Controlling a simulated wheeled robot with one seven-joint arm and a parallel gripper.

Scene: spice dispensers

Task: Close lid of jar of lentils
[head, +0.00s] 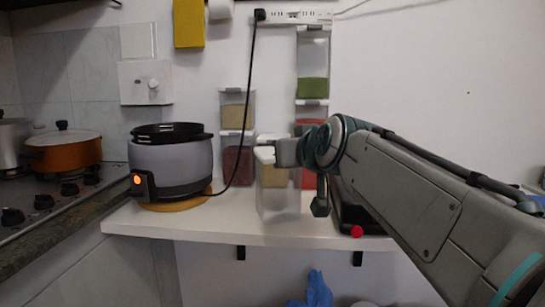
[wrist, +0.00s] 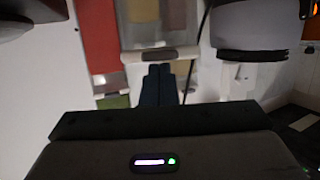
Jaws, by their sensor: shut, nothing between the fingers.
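A clear jar with a pale lid (head: 278,203) stands on the white shelf, directly below and beside my gripper (head: 275,152). Tan content shows in its upper part; whether this is the lentils I cannot tell. Its white lid (head: 264,155) is partly hidden by my gripper, and I cannot tell whether it is fully down. In the wrist view, my gripper's two dark fingers (wrist: 158,86) are together with nothing between them. Their tips lie close to a white bar with a dark slot (wrist: 155,55); contact is unclear.
Wall dispensers with red (head: 236,160) and green (head: 312,88) contents are behind. A grey cooker (head: 170,165) with a black cord stands left on the shelf (head: 215,225). An orange pot (head: 62,152) is on the stove. A dark item with a red knob (head: 356,231) lies right under my arm.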

